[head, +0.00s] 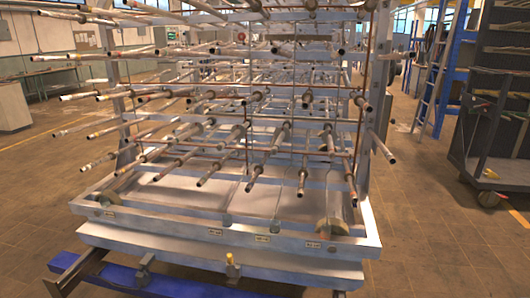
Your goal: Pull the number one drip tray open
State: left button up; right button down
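A large metal rack stands in the middle of the head view. At its foot is a wide, shallow metal tray (150,225) with a raised front lip and several small labels, too small to read. A second pale metal tray front (190,258) sits just below it. A small yellow fitting (232,268) and a grey metal fitting (145,264) are at the lower front. No tray is visibly pulled out. I cannot tell which tray is number one. Neither of my grippers shows in the head view.
Several rows of copper and grey pipes (230,135) jut forward above the trays. A blue beam (110,275) runs along the floor below. Brown floor (440,235) is clear at the right.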

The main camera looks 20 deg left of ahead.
aim_at(214, 194)
jog(key=j, duration=0.7)
jog(key=j+z, duration=0.1)
jog(key=j, duration=0.55)
jog(key=j+z, duration=0.1)
jog(key=j, duration=1.3)
jog(key=j+z, duration=0.1)
jog(key=j, duration=0.55)
jog(key=k+j, duration=0.15)
jog(key=j, duration=0.55)
jog(key=j+z, duration=0.1)
jog(key=j, duration=0.55)
jog(key=k+j, duration=0.15)
jog(key=j, duration=0.55)
jog(key=i+z, duration=0.05)
